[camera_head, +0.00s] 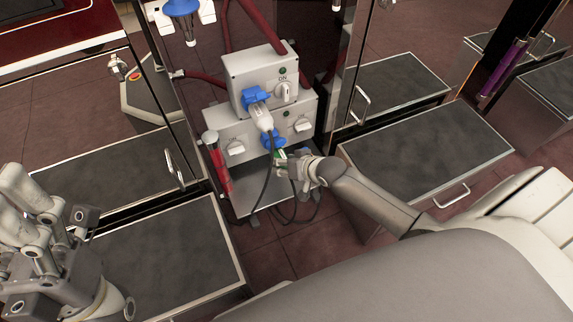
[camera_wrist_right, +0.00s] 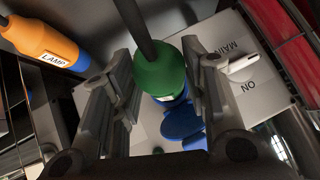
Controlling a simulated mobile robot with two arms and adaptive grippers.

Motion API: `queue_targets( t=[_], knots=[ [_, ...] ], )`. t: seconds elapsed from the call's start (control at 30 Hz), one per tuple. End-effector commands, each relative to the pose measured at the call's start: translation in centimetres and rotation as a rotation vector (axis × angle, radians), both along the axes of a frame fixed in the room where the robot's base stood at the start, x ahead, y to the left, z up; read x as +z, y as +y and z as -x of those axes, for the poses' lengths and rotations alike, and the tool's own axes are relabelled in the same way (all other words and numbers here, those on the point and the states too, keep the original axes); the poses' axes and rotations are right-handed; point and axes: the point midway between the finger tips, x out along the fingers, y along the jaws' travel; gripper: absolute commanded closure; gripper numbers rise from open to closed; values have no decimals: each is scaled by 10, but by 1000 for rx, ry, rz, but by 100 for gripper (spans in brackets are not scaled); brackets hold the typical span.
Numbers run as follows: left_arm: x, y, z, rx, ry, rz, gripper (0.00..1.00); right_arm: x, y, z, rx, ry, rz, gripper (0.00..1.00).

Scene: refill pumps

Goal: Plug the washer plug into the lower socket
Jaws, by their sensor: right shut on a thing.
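A green plug (camera_wrist_right: 170,70) with a blue front end and a black cable is in my right gripper (camera_wrist_right: 158,78). Its label is turned too far to read. In the head view the right gripper (camera_head: 289,167) is shut on the green plug (camera_head: 280,155), just below the lower blue socket (camera_head: 272,138) on the lower grey box (camera_head: 305,104). The blue socket with its lid (camera_wrist_right: 183,122) shows close beyond the plug in the wrist view. I cannot tell whether the plug touches or enters it. My left gripper (camera_head: 22,185) is at the left edge, away from the boxes; its opening is unclear.
The upper blue socket (camera_head: 256,96) holds a white plug (camera_head: 262,117). An orange plug marked LAMP (camera_wrist_right: 45,43) shows in the wrist view. A red-handled tool (camera_head: 217,163) stands left of the lower box. Dark-topped drawers (camera_head: 425,150) flank the boxes. Black cables loop below.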

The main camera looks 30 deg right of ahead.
Motion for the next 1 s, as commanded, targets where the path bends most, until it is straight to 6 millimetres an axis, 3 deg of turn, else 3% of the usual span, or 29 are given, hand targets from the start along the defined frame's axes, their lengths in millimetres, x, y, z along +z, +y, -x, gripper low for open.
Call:
queue_targets(
  t=[1.0],
  knots=[
    [-1,0,0,-1,4,1,34,1,-1,-21,1,-2,0,97]
  ],
)
